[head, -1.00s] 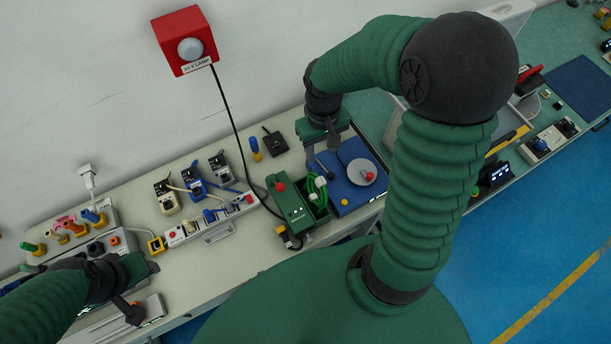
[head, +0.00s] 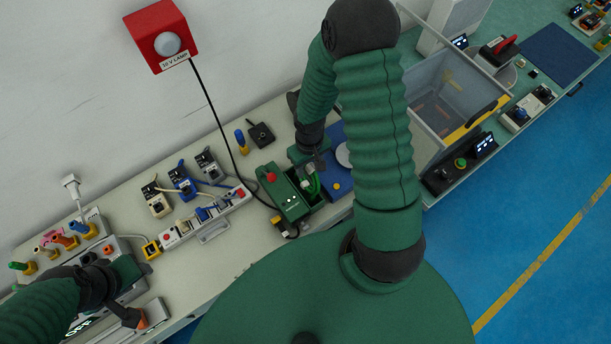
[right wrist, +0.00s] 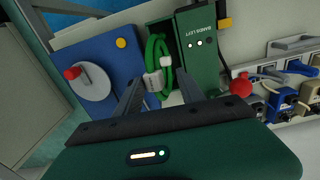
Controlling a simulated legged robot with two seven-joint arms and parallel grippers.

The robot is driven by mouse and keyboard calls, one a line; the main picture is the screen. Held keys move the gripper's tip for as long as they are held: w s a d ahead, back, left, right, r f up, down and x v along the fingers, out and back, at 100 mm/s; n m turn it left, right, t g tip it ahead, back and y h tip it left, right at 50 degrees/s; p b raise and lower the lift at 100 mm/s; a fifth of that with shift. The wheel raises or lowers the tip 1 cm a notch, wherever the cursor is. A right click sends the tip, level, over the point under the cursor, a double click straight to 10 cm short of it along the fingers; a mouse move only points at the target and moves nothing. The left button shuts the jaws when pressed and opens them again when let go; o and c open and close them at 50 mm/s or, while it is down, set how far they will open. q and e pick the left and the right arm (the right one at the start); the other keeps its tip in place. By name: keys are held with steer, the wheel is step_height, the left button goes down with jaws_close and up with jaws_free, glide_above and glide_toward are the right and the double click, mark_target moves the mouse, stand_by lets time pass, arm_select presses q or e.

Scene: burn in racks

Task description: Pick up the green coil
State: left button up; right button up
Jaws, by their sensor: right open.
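The green coil (head: 313,185) sits in an open compartment of the dark green box (head: 287,196) on the bench. In the right wrist view the green coil (right wrist: 153,58) shows as a looped cable with a pale band and pale connector. My right gripper (head: 315,167) is just above it, partly hiding it. In the right wrist view the right gripper (right wrist: 160,88) is open, its two fingers on either side of the coil's lower end, and whether they touch it cannot be told. My left gripper (head: 138,290) is at the lower left, over grey equipment; its jaws are unclear.
A blue board (right wrist: 98,68) with a round grey disc and red knob lies beside the box. A power strip (head: 205,218) with several plugs is on the left. A red lamp box (head: 158,37) is on the wall. A clear bin (head: 440,100) stands at the right.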

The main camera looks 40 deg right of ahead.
steer(key=shift+s+f, duration=0.2)
steer(key=shift+f, duration=0.05)
steer(key=shift+w+d+f, duration=0.1)
steer(key=shift+d+f, duration=0.1)
steer(key=shift+d, duration=0.25)
steer(key=shift+c, duration=1)
steer(key=shift+w+d+f, duration=0.15)
steer(key=shift+d, duration=0.25)
steer(key=c, duration=0.5)
steer(key=shift+c, duration=1.2)
steer(key=shift+a, duration=0.15)
jaws_close()
steer(key=shift+a+r, duration=0.2)
steer(key=shift+a, duration=0.3)
arm_select(q)
steer(key=shift+s+d+r, duration=0.1)
steer(key=shift+d, duration=0.4)
arm_select(e)
steer(key=shift+d+f, duration=0.1)
steer(key=shift+d, duration=0.3)
arm_select(q)
steer(key=shift+a, duration=0.3)
arm_select(e)
steer(key=shift+a, duration=0.2)
